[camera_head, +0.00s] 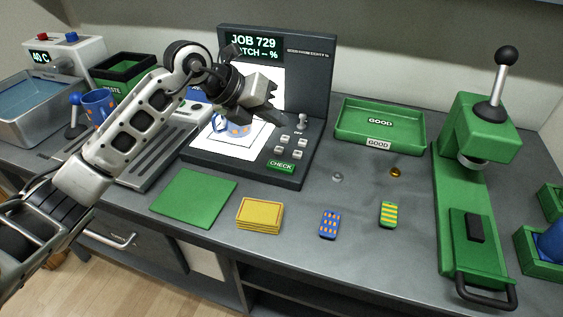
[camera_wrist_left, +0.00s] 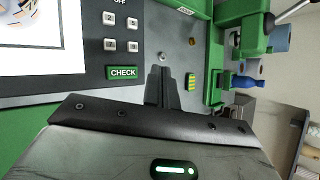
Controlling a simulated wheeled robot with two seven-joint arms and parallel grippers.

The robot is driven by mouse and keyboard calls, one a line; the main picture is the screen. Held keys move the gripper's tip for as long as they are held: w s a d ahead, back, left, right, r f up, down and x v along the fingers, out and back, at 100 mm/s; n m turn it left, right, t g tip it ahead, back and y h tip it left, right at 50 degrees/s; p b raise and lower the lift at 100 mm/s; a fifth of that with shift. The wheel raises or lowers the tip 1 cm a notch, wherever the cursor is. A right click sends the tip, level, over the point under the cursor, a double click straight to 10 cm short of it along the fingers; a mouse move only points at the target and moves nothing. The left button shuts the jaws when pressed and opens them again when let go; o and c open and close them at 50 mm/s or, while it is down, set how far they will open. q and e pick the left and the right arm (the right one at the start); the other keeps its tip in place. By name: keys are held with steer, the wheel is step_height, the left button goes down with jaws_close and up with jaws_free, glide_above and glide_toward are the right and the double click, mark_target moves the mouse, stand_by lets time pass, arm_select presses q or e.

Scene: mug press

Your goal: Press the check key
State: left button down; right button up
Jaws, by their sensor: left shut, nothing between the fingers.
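The green CHECK key (camera_head: 281,167) is at the lower right of the dark inspection station (camera_head: 317,100), below several small grey number keys (camera_head: 284,141). It also shows in the left wrist view (camera_wrist_left: 123,73), left of my fingertips. My left gripper (camera_head: 282,118) is shut and empty, above the station near the keypad and apart from the CHECK key. Its closed fingers (camera_wrist_left: 162,85) point forward in the wrist view. The station's screen (camera_head: 255,47) reads JOB 729 and a partly hidden line ending in "-- %".
A green GOOD tray (camera_head: 345,128) lies right of the station, and a green lever press (camera_head: 485,130) stands farther right. A green mat (camera_head: 193,197), yellow cards (camera_head: 260,214) and two small patterned blocks (camera_head: 328,224) lie in front. Metal basin (camera_head: 25,125) at left.

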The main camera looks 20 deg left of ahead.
arm_select(q)
steer(key=b, duration=0.6)
glide_above(276, 167)
step_height(276, 167, down, 8)
steer(key=shift+r, duration=0.15)
steer(key=shift+f+b, duration=0.3)
steer(key=shift+f, duration=0.3)
arm_select(e)
steer(key=shift+w+a+f+m+t+y, duration=0.2)
steer(key=shift+a+f, duration=0.1)
steer(key=shift+f, duration=0.25)
steer(key=shift+w+a+f+m+t+y, duration=0.1)
steer(key=shift+w+a+f+y, duration=0.15)
steer(key=shift+f, duration=0.3)
steer(key=shift+s, duration=0.1)
arm_select(q)
steer(key=shift+f, duration=0.1)
arm_select(e)
steer(key=shift+f, duration=0.15)
arm_select(q)
steer(key=shift+f+b, duration=0.3)
arm_select(e)
steer(key=shift+f, duration=0.2)
